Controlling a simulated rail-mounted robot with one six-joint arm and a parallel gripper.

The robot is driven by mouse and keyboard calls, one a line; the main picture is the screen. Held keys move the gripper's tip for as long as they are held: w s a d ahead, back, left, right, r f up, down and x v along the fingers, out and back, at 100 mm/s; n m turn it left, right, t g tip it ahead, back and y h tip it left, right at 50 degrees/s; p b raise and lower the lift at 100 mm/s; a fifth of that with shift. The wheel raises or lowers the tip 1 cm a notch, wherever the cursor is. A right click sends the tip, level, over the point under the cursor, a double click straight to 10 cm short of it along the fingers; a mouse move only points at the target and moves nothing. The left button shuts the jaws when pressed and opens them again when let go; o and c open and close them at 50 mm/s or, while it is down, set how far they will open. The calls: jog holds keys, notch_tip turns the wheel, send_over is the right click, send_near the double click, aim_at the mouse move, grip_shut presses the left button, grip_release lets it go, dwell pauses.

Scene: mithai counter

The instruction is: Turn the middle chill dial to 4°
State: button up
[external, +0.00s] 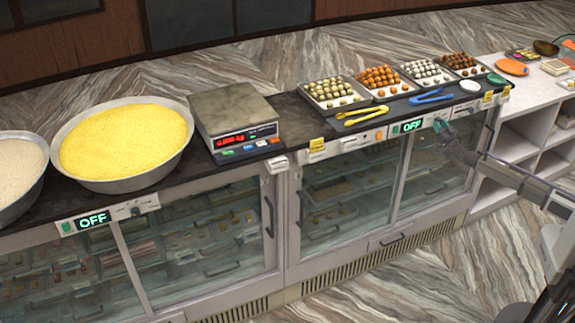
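A control panel on the front edge of the counter carries a lit display (411,126) reading OFF, with a green switch to its left. My gripper (444,130) is at this panel, just right of the display, its arm reaching in from the right. The dial at that spot is mostly hidden by the gripper, and I cannot make out its pointer. The fingers are too small to tell whether they are open, or whether they touch the dial. A second panel at the left has another display (93,219) reading OFF, with a small dial (136,211) beside it.
Glass cases with door handles lie below the counter. On top stand a yellow-filled bowl (125,145), a scale (232,115), sweet trays (332,92), yellow tongs (362,114) and blue tongs (431,96). White shelving (518,145) stands at the right. The floor in front is clear.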

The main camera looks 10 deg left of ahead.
jog(key=c, duration=0.4)
jog(key=shift+m, duration=0.5)
jog(key=shift+s+a+r+m+t+h+p, duration=0.1)
jog(key=shift+m+t+h+p, duration=0.2)
jog(key=shift+m+h, duration=1.05)
jog(key=shift+w+a+f+m+t+h+p, duration=0.15)
jog(key=shift+m+h+p, duration=0.25)
jog(key=shift+m, duration=1.65)
jog(key=shift+s+r+m+t+h+p, duration=0.15)
jog(key=shift+m+t+h+p, duration=0.1)
jog(key=shift+m+h, duration=1.15)
jog(key=shift+m+y, duration=0.35)
jog(key=shift+m, duration=0.05)
jog(key=o, duration=0.9)
